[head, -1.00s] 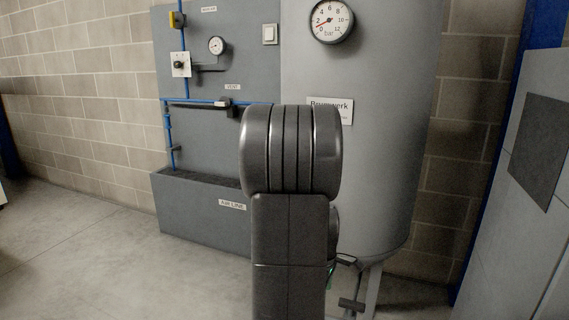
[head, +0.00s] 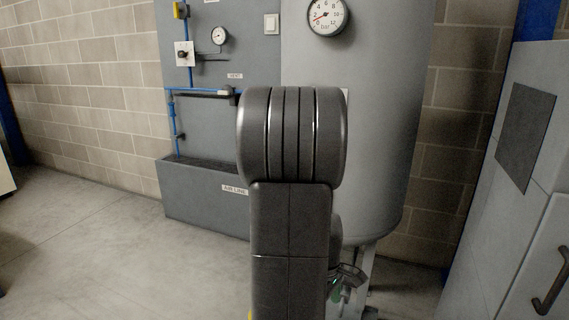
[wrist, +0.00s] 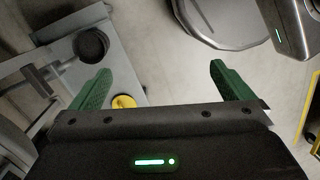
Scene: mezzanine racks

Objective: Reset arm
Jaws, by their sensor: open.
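My gripper shows in the wrist view (wrist: 161,84) with its two green fingers spread wide apart. It is open, and nothing is between the fingertips but the view of the floor below. In the head view my dark arm (head: 290,200) stands upright in the middle and hides part of the tank. A bit of my gripper (head: 342,290) shows low behind the arm, with a small green part, and its fingertips are not clear there.
A grey tank (head: 385,120) with a pressure gauge (head: 327,16) stands behind my arm. Left of it is a grey panel (head: 250,60) with blue pipes and a trough (head: 205,197) labelled AIR LINE. A grey cabinet (head: 500,230) stands at right. Floor at left (head: 90,250) is clear.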

